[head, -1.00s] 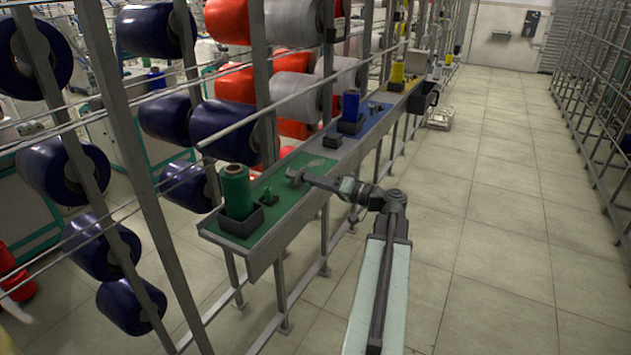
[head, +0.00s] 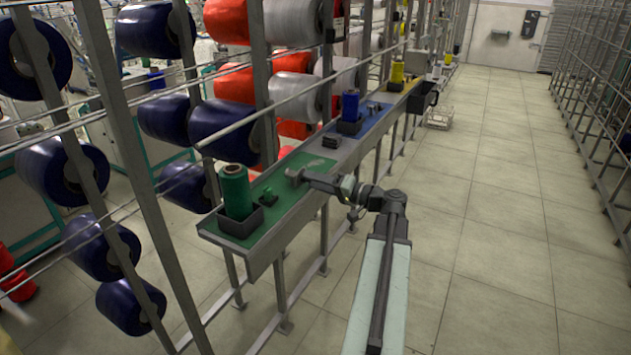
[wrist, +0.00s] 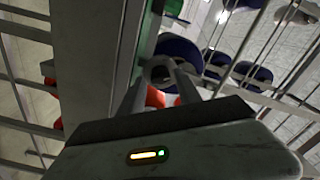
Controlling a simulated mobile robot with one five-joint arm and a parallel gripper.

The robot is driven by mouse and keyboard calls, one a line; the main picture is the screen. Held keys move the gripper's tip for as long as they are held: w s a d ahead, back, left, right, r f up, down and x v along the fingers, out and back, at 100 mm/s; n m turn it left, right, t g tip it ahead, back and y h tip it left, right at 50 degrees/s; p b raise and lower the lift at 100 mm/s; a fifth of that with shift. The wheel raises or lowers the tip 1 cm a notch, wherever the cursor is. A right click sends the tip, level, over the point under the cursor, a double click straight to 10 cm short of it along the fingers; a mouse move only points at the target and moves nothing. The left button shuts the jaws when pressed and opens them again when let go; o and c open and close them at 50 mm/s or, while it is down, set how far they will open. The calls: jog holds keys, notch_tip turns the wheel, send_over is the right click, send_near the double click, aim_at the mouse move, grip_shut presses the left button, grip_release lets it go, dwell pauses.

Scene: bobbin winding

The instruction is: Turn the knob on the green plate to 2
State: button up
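The green plate (head: 283,190) is the near section of a long grey shelf. A green spool (head: 236,190) stands at its near end in a black holder (head: 240,222). A small dark and green part (head: 268,197) sits just beyond; I cannot tell whether it is the knob. My gripper (head: 294,176) is low over the middle of the plate, beyond that part. In the wrist view my gripper (wrist: 160,76) has its two fingers around or beside a dark round shape at their tips. I cannot tell whether they grip it. No dial numbers are readable.
A pale mark (head: 316,163) is on the plate beyond my gripper. A black block (head: 332,141) and a blue spool (head: 351,105) stand farther along the shelf. Rack posts and dark blue bobbins (head: 222,130) are behind on the left. The tiled aisle (head: 490,230) at right is clear.

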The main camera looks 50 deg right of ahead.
dwell(0.3)
jog(key=v, duration=0.7)
jog(key=shift+s, duration=0.4)
jog(key=shift+d, duration=0.1)
